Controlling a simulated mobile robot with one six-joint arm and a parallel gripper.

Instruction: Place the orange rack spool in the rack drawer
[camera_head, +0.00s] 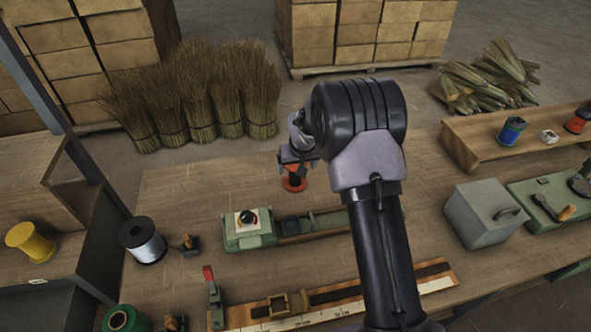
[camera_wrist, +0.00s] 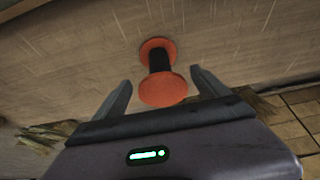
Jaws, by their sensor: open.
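An orange spool (camera_head: 295,184) with a dark core stands on the workbench, just below my gripper (camera_head: 294,163). In the wrist view the spool (camera_wrist: 162,92) shows its orange flanges and black core, between and beyond the two fingertips. My gripper is open, with a gap on each side of the spool, and holds nothing. Another orange spool (camera_head: 578,121) with a dark middle sits at the far right on a raised wooden shelf. I cannot tell for sure which part is the rack drawer; a wooden rack (camera_head: 88,178) with compartments stands at the left.
A yellow spool (camera_head: 30,243) sits in the left rack. A blue spool (camera_head: 512,131) is on the right shelf (camera_head: 490,149).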

